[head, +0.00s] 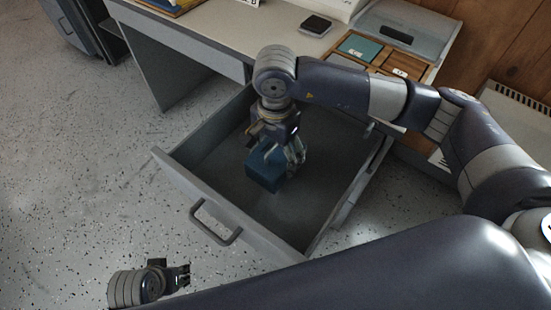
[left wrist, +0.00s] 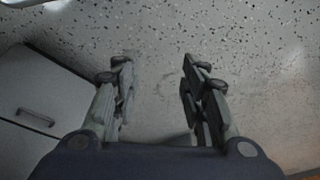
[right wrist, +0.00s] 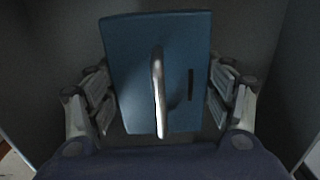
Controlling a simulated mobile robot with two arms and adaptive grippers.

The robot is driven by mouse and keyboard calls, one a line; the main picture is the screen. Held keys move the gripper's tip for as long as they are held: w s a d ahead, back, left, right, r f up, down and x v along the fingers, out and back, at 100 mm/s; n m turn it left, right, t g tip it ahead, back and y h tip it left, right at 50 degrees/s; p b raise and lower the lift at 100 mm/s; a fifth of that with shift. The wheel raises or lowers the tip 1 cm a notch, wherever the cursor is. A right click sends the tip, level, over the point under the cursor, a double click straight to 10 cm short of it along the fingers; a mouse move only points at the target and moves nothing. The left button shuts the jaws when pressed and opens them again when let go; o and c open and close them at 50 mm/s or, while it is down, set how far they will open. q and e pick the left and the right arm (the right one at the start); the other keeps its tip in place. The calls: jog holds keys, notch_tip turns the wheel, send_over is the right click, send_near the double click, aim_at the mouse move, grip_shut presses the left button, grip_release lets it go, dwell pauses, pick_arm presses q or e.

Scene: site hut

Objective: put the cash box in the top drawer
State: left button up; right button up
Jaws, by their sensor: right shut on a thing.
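The cash box (head: 266,168) is a small blue box, held in my right gripper (head: 287,152) inside the open top drawer (head: 222,208). In the right wrist view the cash box (right wrist: 130,80) shows its lid with a metal handle and a dark slot, and the fingers of my right gripper (right wrist: 160,98) press on its two sides. The grey drawer is pulled far out and its floor is otherwise bare. Whether the box touches the floor I cannot tell. My left gripper (head: 182,276) is in front of the drawer, low in the picture. In the left wrist view (left wrist: 155,95) its fingers are apart with nothing between them.
The desk top (head: 215,28) behind the drawer holds a dark phone-like device (head: 316,25) and a wooden tray (head: 420,66) with compartments. The drawer's front with its handle (head: 215,228) juts out over speckled floor.

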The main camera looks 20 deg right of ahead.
notch_tip(320, 180, down, 2)
jog(key=shift+f, duration=0.2)
pick_arm(q)
jog(key=shift+r, duration=0.7)
jog(key=shift+f, duration=0.1)
pick_arm(e)
jog(key=shift+f, duration=0.1)
pick_arm(q)
jog(key=shift+s, duration=0.1)
pick_arm(e)
jog(key=o, duration=1.3)
jog(key=shift+f, duration=0.1)
jog(key=shift+c, duration=0.2)
jog(key=shift+o, duration=1.3)
pick_arm(q)
jog(key=shift+r, duration=0.5)
